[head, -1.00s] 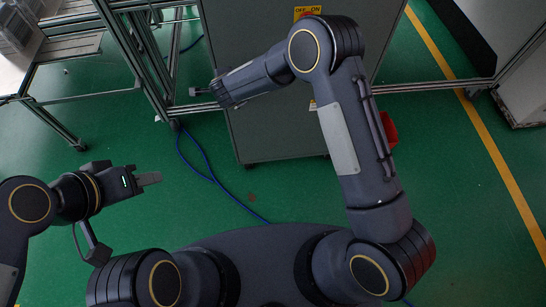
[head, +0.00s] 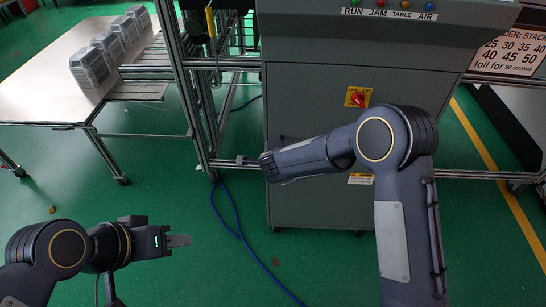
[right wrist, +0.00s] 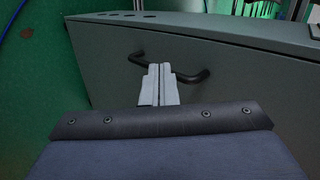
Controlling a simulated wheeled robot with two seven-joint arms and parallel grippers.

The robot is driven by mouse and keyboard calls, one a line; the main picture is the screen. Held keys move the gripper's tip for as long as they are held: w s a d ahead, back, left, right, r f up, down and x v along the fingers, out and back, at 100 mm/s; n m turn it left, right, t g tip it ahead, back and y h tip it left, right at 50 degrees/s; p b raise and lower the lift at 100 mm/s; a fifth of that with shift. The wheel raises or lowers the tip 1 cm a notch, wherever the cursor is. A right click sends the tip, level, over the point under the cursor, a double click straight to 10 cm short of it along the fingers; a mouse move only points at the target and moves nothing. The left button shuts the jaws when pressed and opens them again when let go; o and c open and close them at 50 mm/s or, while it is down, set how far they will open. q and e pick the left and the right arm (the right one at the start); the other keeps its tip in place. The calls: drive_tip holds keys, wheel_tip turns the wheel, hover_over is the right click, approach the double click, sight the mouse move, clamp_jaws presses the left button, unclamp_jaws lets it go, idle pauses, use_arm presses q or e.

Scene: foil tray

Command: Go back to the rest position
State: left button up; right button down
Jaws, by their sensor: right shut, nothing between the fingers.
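My left gripper (head: 180,241) is at the lower left of the head view, above the green floor. Its fingers are seen edge-on, so I cannot tell whether they are open or shut. My right arm bends across the front of the grey cabinet (head: 310,205), and my right gripper (head: 243,160) points left near the frame post. In the right wrist view, the right gripper's pale fingers (right wrist: 160,70) are shut together with nothing between them. A dark handle (right wrist: 190,76) on the grey cabinet shows behind them; I cannot tell the gap.
The cabinet carries a red switch (head: 359,99) and a labelled top panel. A table (head: 40,80) with several stacked foil trays (head: 95,66) stands at the upper left. A metal frame post (head: 190,95) is between them. A blue cable (head: 235,225) crosses the open green floor.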

drive_tip(key=v, duration=0.6)
drive_tip(key=shift+s+a, duration=0.2)
drive_tip(key=shift+a, duration=0.15)
drive_tip(key=s+d+r+n+y+p, duration=0.1)
drive_tip(key=s+d+r+n+y, duration=0.2)
drive_tip(key=r, duration=0.4)
drive_tip(key=s+d+r+n+y+p, duration=0.1)
drive_tip(key=s+d+r+n, duration=0.1)
drive_tip(key=d+r, duration=0.4)
drive_tip(key=s+d+r+n+y+p, duration=0.1)
drive_tip(key=s+d+r+n+y, duration=0.15)
drive_tip(key=r, duration=0.55)
drive_tip(key=s+d+f+n+g+h+p, duration=0.1)
drive_tip(key=s+d+n, duration=0.3)
drive_tip(key=s, duration=0.8)
drive_tip(key=s+d+f+n+g+h+p, duration=0.1)
drive_tip(key=s+d+n+g+h+p, duration=0.1)
drive_tip(key=s+d, duration=0.7)
drive_tip(key=s+n, duration=0.1)
drive_tip(key=s, duration=0.2)
drive_tip(key=shift+s+n+g+h, duration=0.35)
drive_tip(key=shift+s+g, duration=0.05)
drive_tip(key=c, duration=2.1)
unclamp_jaws()
drive_tip(key=shift+d+r, duration=0.1)
drive_tip(key=shift+c, duration=0.2)
